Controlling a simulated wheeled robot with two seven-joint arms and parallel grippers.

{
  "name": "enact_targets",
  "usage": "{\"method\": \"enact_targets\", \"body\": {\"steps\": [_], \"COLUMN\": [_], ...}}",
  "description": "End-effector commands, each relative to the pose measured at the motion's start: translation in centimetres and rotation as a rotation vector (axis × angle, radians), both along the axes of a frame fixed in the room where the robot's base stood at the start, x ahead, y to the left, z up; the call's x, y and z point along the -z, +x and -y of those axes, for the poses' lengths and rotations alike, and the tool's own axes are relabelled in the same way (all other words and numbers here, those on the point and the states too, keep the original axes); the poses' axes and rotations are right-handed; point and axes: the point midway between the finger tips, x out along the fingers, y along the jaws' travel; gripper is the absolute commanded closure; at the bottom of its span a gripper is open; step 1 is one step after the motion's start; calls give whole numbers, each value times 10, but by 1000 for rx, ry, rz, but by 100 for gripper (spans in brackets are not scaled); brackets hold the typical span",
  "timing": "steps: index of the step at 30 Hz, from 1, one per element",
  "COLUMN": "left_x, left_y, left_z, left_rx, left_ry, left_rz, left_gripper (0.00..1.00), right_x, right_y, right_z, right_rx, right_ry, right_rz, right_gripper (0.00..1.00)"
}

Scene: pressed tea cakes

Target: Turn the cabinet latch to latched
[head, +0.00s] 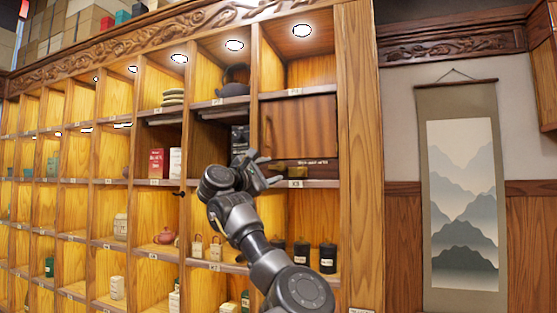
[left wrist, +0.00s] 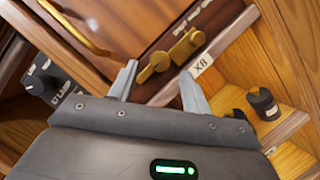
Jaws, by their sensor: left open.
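The cabinet latch (left wrist: 172,56) is a brass turn piece with a rounded knob and a bar, on a wooden strip below the cabinet door (left wrist: 130,25). In the left wrist view it lies just ahead of my left gripper (left wrist: 160,88), roughly between the two fingertips; I cannot tell whether they touch it. My left gripper is open and empty. In the head view the gripper (head: 266,170) is at the shelf front, left of the brass latch (head: 292,172) and below the closed wooden door (head: 300,126). Small lettering above the latch is unreadable. My right gripper is out of view.
A dark jar (left wrist: 263,103) is on the shelf below right. Red and white boxes (head: 158,163) stand left of my gripper. A hanging scroll (head: 462,200) is at right.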

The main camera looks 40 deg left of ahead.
Motion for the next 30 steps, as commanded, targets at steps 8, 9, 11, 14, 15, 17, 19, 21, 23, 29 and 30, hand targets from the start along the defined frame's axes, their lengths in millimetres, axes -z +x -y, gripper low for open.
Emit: {"method": "enact_targets", "body": {"steps": [8,9,11,14,15,17,19,21,23,29,30], "left_x": [-9,-9,-9,-8,-8,-7,-7,-8,-8,-7,-7], "left_y": [34,36,38,39,39,39,38,38,38,38,39], "left_z": [0,0,0,0,0,0,0,0,0,0,6], "left_rx": [-1,1,0,0,0,0,0,0,0,0,0], "left_ry": [0,0,1,1,1,1,1,1,0,0,1], "left_rz": [-1,-1,-1,0,0,0,0,0,0,0,-1], "left_gripper": [51,51,51,51,51,51,51,61,68,95,96], "right_x": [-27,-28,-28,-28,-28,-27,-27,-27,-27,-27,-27], "right_y": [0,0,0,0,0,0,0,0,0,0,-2], "right_z": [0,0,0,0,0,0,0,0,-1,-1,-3], "right_rx": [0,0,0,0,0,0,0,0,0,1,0], "right_ry": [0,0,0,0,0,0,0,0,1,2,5], "right_rz": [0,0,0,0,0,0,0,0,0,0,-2], "right_gripper": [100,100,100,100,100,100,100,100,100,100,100]}}
